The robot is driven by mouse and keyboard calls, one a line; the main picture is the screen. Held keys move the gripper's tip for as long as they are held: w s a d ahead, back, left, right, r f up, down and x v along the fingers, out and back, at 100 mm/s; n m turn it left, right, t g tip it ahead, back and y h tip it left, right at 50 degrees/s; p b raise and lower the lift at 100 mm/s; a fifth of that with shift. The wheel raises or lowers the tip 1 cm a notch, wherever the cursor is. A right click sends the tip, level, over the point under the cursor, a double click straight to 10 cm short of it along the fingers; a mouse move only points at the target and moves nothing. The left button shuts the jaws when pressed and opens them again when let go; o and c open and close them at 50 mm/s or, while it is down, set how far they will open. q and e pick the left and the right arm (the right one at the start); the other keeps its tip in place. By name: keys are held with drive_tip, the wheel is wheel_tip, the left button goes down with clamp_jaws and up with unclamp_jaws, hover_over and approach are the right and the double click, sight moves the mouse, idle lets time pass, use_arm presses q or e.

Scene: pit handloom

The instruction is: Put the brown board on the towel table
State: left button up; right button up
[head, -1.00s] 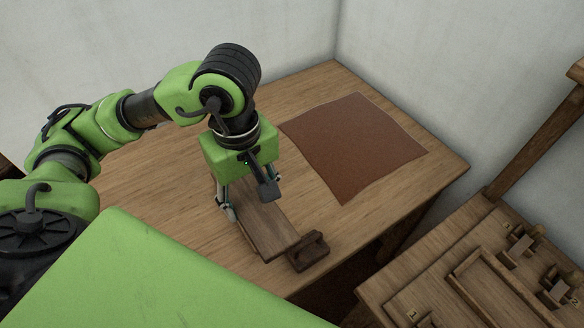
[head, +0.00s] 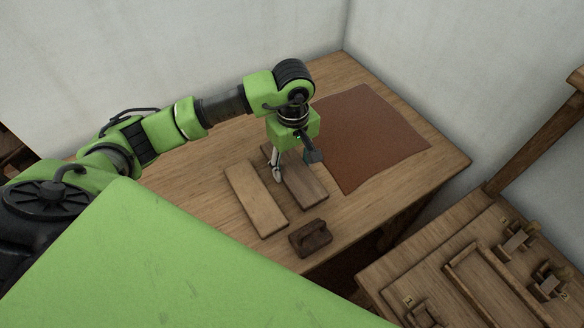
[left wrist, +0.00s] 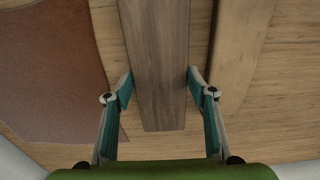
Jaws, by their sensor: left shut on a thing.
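The brown board (head: 306,187) is a dark, narrow plank over the wooden table (head: 190,190), between a lighter board and the red-brown towel (head: 372,135). My left gripper (head: 296,168) is shut on the brown board near one end. In the left wrist view the board (left wrist: 158,60) runs between the two fingertips (left wrist: 158,88), with the towel (left wrist: 50,70) to its left. I cannot tell how far the board is above the table. My right gripper is not in view.
The lighter board (head: 255,198) lies left of the brown board. A dark block with a handle (head: 311,238) sits near the table's front edge. A wooden frame with small fittings (head: 480,285) stands at the lower right. White walls close off the back.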

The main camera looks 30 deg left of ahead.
sight(292, 168)
use_arm(q)
wheel_tip(292, 168, down, 2)
drive_tip(key=shift+s+p, duration=0.1)
drive_tip(key=shift+p, duration=0.25)
drive_tip(key=shift+f+b, duration=0.4)
drive_tip(key=o, duration=1.2)
drive_tip(key=shift+r, duration=0.1)
drive_tip(key=shift+o, duration=0.2)
drive_tip(key=shift+r+p, duration=0.25)
drive_tip(key=shift+p, duration=0.2)
drive_tip(key=shift+r+b, duration=0.3)
drive_tip(key=shift+r, duration=0.05)
wheel_tip(292, 168, up, 11)
drive_tip(key=b, duration=0.2)
